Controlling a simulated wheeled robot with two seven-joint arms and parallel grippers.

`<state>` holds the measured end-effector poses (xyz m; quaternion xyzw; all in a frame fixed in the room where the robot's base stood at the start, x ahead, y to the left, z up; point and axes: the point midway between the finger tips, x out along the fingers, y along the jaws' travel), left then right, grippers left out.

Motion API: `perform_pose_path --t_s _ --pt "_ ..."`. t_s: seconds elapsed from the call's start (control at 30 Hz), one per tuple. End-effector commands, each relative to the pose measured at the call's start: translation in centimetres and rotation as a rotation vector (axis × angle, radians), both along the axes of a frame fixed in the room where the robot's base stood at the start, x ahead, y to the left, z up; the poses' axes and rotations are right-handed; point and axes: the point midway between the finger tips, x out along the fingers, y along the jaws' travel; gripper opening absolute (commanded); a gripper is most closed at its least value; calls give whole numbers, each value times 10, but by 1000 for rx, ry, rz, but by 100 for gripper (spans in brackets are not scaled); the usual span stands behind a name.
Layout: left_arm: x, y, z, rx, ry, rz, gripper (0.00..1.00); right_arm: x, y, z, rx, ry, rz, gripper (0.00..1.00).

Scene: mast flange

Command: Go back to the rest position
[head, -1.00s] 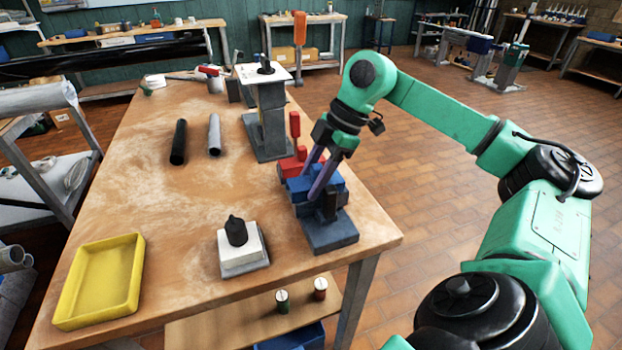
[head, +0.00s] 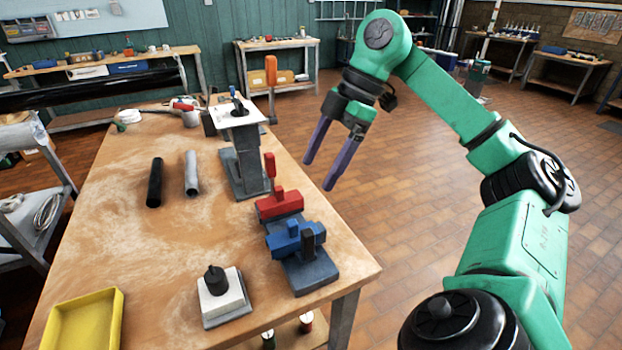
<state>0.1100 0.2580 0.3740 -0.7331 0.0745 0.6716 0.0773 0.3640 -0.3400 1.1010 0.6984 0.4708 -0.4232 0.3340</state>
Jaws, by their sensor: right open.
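My right gripper (head: 332,163) is in the head view, right of the workbench (head: 125,240). Its two purple fingers are apart and point down, with nothing between them. It hangs clear of the blue clamp (head: 296,240) and the red clamp (head: 280,204), which stand one behind the other near the bench's right edge. My right arm (head: 445,95) reaches in from the right. My left gripper is not in the view.
A grey stand with a white top plate (head: 226,117) rises behind the clamps. A black tube (head: 155,183) and a grey tube (head: 191,173) lie on the bench. A white block with a black knob (head: 219,302) and a yellow tray (head: 117,318) are nearer. Tiled floor (head: 400,220) is free on the right.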

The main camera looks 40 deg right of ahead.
Motion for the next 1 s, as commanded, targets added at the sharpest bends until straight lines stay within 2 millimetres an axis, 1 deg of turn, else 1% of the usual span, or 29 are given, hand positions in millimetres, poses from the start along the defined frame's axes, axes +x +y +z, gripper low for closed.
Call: perform_pose_path --t_s 0.03,0.07,0.2,0.7,0.77,1.0 --pt "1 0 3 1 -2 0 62 -1 -1 5 1 -1 0 86" --pt "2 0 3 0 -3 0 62 -1 -1 5 1 -2 1 86" --pt "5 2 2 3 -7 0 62 -1 -1 4 2 -3 0 86" --pt "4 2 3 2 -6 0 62 -1 -1 5 3 -3 -1 86" --pt "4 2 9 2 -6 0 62 -1 -1 11 3 -3 -1 86" --pt "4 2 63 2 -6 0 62 -1 0 65 3 -3 -1 86"
